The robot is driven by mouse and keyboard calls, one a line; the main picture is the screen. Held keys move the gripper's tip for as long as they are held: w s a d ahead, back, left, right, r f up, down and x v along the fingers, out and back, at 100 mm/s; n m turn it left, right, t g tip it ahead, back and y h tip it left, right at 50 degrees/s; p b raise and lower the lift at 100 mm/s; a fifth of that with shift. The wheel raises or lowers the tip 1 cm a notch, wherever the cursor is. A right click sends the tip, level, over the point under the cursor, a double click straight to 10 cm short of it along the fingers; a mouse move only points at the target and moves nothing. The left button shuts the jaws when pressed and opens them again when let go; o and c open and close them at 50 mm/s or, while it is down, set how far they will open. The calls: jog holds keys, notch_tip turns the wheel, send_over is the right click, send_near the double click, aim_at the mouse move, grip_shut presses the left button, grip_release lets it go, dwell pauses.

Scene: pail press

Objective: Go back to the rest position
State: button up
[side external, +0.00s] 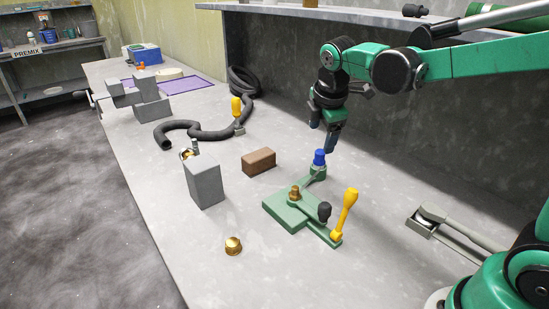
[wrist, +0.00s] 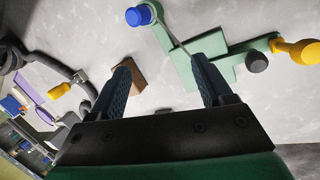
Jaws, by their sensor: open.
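My gripper (side external: 322,138) is open and empty, held above the bench just over a blue knob (side external: 319,158). In the wrist view its two dark fingers (wrist: 165,92) stand wide apart with nothing between them. The blue knob also shows in the wrist view (wrist: 139,15), beyond the fingers. It sits on the end of a green arm of a green press-like fixture (side external: 283,213). The fixture also carries a black knob (side external: 324,211), a brass piece (side external: 295,193) and a yellow handle (side external: 346,212) that stands up, slightly tilted.
A brown block (side external: 258,161) and a grey box (side external: 204,184) stand left of the fixture. A brass fitting (side external: 233,246) lies in front. A shelf (side external: 370,24) overhangs the bench's rear.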

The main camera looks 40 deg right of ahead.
jog(key=s+a+f+m+t+y, duration=0.1)
jog(key=s+a+m+t, duration=0.3)
jog(key=s+m, duration=0.6)
jog(key=a+m+y, duration=0.1)
jog(key=a+m, duration=0.1)
jog(key=m, duration=0.2)
jog(key=shift+y, duration=0.3)
